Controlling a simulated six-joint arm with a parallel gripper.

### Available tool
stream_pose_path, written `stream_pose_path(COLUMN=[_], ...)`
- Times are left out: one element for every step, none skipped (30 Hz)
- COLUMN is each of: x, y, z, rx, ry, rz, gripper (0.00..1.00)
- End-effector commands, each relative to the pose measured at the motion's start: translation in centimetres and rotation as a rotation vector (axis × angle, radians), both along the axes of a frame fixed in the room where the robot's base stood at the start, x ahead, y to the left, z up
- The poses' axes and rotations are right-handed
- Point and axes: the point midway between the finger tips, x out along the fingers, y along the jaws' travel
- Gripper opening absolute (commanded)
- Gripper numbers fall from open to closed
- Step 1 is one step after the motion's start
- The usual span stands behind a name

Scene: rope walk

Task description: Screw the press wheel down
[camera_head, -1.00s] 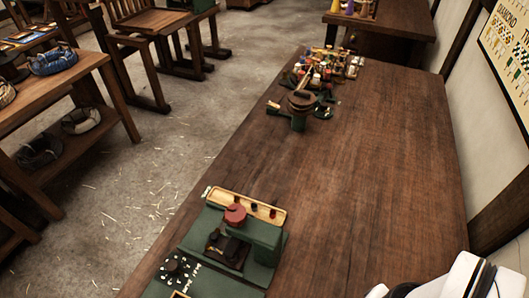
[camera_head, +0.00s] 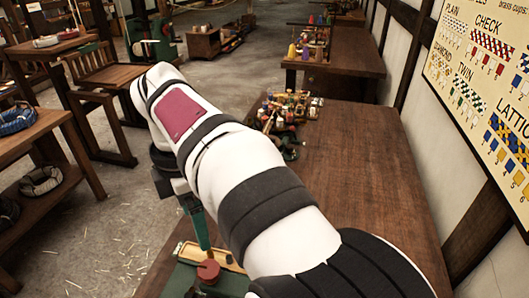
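The red press wheel (camera_head: 208,270) sits low in the head view, over the green press (camera_head: 180,282), which is partly cut off by the bottom edge and partly covered by my arm. My gripper (camera_head: 202,245) points down just above and behind the wheel. A narrow green piece hangs below the dark wrist; I cannot tell whether it is a finger or something held. A small gap seems to show between its tip and the wheel. The finger opening is hidden.
A pale wooden tray (camera_head: 188,251) lies right behind the wheel. A cluster of small coloured bottles and parts (camera_head: 285,108) stands at the bench's far end. The bench (camera_head: 365,165) is clear to the right of my arm. A pattern chart (camera_head: 485,70) hangs on the wall.

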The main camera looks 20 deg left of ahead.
Motion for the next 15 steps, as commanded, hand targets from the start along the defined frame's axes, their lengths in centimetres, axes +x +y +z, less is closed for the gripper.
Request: stream_pose_path(x=[-0.1,-0.1,-0.1,-0.1,-0.1,-0.1,-0.1,-0.1,-0.1,-0.1,-0.1,-0.1,0.0,-0.1,0.0], y=[0.0,-0.1,-0.1,-0.1,-0.2,-0.2,-0.2,-0.2,-0.2,-0.2,-0.2,-0.2,-0.2,-0.2,-0.2], z=[-0.8,-1.4,-2.4,-3.3,-4.2,-5.5,-6.4,-7.3,-8.5,-9.4,-10.2,-11.2,-11.9,-12.5,-13.2], rx=[-0.004,-0.004,-0.003,-0.004,-0.004,-0.004,-0.004,-0.004,-0.004,-0.004,-0.003,-0.002,-0.001,-0.002,-0.001], ry=[0.004,0.004,0.004,0.004,0.006,0.005,0.005,0.005,0.005,0.005,0.004,0.004,0.004,0.004,0.002], rz=[0.004,0.002,0.001,0.0,0.0,-0.001,-0.001,-0.002,-0.002,-0.003,-0.003,-0.004,-0.004,-0.004,-0.005], gripper=[0.91,0.91,0.91,0.91,0.91,0.91,0.91,0.91,0.91,0.91,0.91,0.91,0.91,0.91,0.91])
